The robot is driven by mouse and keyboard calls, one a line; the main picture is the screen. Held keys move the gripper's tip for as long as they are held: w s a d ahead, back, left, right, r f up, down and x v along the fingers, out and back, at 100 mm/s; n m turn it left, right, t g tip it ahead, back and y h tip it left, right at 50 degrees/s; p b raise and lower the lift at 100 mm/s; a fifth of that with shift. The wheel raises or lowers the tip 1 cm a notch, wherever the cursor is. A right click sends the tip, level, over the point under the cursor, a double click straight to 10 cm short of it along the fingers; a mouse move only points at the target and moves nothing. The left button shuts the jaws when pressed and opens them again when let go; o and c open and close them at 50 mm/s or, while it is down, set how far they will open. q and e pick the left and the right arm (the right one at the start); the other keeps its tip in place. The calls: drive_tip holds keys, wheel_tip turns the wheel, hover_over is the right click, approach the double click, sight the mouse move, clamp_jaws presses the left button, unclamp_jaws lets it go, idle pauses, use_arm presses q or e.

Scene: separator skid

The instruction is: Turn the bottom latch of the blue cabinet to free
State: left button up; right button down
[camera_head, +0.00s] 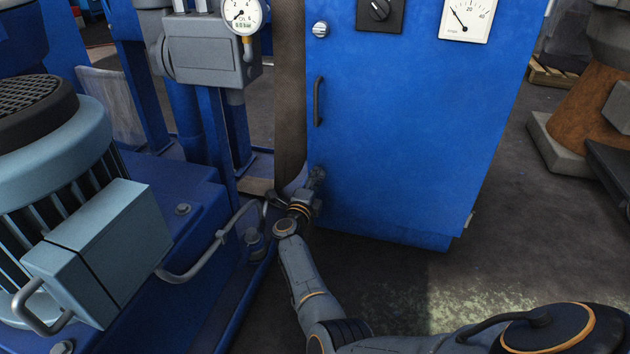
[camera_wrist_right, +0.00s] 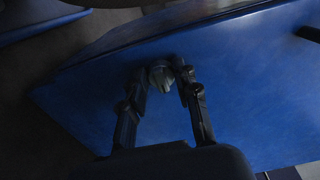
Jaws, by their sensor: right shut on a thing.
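The blue cabinet (camera_head: 410,130) stands upright right of centre in the head view, and its blue face fills much of the right wrist view (camera_wrist_right: 250,85). My right gripper (camera_head: 316,180) is at the cabinet's lower left edge. In the right wrist view its two fingers (camera_wrist_right: 163,78) are shut on the bottom latch (camera_wrist_right: 161,79), a small round metal knob with a raised grip. In the head view the gripper hides this latch. My left gripper is not in view.
A round top latch (camera_head: 320,29), a dark door handle (camera_head: 318,101), a black rotary switch (camera_head: 379,10) and a gauge (camera_head: 466,18) are on the cabinet front. Left of my right arm stand a motor (camera_head: 60,150) and a bent pipe (camera_head: 205,262). Floor at right is open.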

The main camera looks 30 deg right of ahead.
drive_tip(key=c, duration=1)
unclamp_jaws()
